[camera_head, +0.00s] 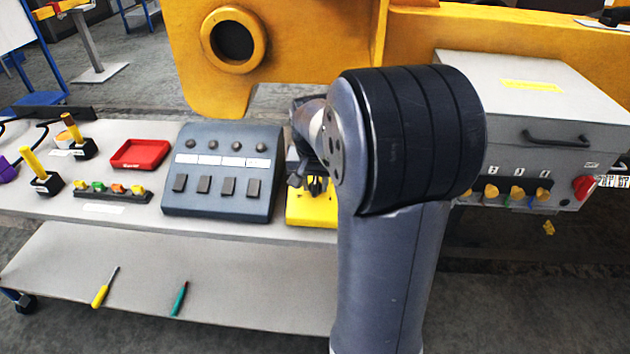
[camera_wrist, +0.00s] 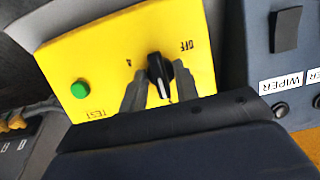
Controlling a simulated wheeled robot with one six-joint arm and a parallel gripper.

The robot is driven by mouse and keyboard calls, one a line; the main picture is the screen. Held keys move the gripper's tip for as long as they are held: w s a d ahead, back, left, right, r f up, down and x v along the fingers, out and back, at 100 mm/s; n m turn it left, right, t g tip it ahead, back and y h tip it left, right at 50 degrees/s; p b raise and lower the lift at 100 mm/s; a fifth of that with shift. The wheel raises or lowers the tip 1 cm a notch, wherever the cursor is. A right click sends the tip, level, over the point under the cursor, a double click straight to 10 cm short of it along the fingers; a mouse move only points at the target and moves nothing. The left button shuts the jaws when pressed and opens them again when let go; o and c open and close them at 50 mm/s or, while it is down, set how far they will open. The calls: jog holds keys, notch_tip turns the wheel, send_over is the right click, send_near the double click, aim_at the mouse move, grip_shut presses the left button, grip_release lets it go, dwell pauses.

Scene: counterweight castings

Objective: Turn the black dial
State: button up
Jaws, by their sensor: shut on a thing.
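The black dial (camera_wrist: 155,68) sits on a yellow panel (camera_wrist: 100,60) in the wrist view. A white line marks the dial's near end, toward my gripper. "OFF" is printed upside down on the panel beyond the dial to the right, and a small mark is to its left. My gripper (camera_wrist: 159,85) has a finger on each side of the dial and is shut on it. In the head view the yellow panel (camera_head: 312,212) lies on the bench, with my gripper (camera_head: 316,186) over it; my arm hides the dial there.
A green TEST button (camera_wrist: 80,90) is left of the dial. A grey switch box (camera_head: 222,180) stands close beside the yellow panel. A red tray (camera_head: 140,153) and yellow-handled levers are farther left. A grey cabinet (camera_head: 540,110) with a red knob (camera_head: 585,187) is at the right.

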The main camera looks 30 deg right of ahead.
jog(key=o, duration=0.6)
jog(key=v, duration=1.1)
jog(key=shift+w+f, duration=0.15)
jog(key=x, duration=1)
jog(key=shift+f, duration=0.4)
jog(key=shift+r, duration=0.1)
